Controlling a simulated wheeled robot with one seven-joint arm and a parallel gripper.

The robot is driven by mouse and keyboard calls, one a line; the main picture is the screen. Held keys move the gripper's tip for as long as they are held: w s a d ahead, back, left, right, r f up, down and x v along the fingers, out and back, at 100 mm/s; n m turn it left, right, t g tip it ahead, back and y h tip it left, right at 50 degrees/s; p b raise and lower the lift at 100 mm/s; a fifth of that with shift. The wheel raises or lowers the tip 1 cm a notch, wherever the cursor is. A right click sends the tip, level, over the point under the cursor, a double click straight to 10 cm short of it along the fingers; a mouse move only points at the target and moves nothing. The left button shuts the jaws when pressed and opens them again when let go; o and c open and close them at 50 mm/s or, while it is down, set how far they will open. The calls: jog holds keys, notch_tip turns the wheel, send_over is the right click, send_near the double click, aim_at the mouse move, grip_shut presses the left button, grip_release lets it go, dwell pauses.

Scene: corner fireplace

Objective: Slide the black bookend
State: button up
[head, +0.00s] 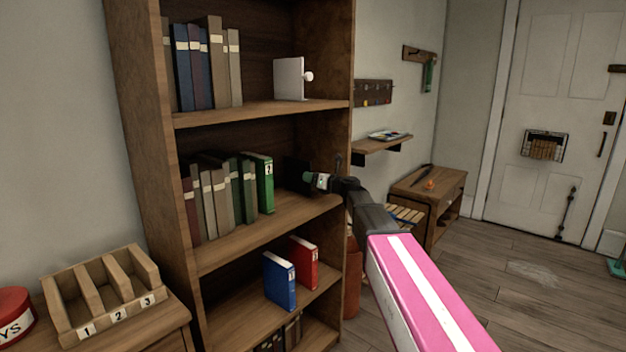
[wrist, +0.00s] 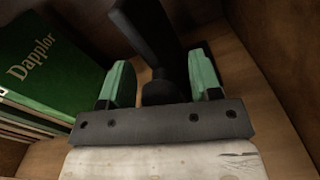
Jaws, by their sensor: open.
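The black bookend (head: 294,171) stands on the middle shelf, dark and hard to make out in the head view, to the right of the row of books. In the wrist view its upright plate (wrist: 146,30) and round knob (wrist: 162,91) show clearly. My gripper (head: 318,181) reaches into that shelf from the right. In the wrist view my gripper (wrist: 160,82) is open, with one green finger on each side of the knob. I cannot tell whether either finger touches it. My gripper's crossbar hides the lower front of the knob.
A green book (head: 264,183) ends the leaning row left of the bookend; it also shows in the wrist view (wrist: 48,62). The bookcase's right side (head: 337,135) is close to my arm. A white bookend (head: 289,78) stands one shelf up. Blue (head: 280,281) and red (head: 303,263) books stand below.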

grip_shut()
jog(key=s+a, duration=0.2)
jog(key=s, duration=0.1)
jog(key=s+a, duration=0.5)
jog(key=s, duration=0.1)
jog(key=shift+s+a, duration=0.4)
grip_release()
jog(key=v, duration=1)
jog(key=shift+s+d, duration=0.25)
jog(key=shift+d, duration=0.05)
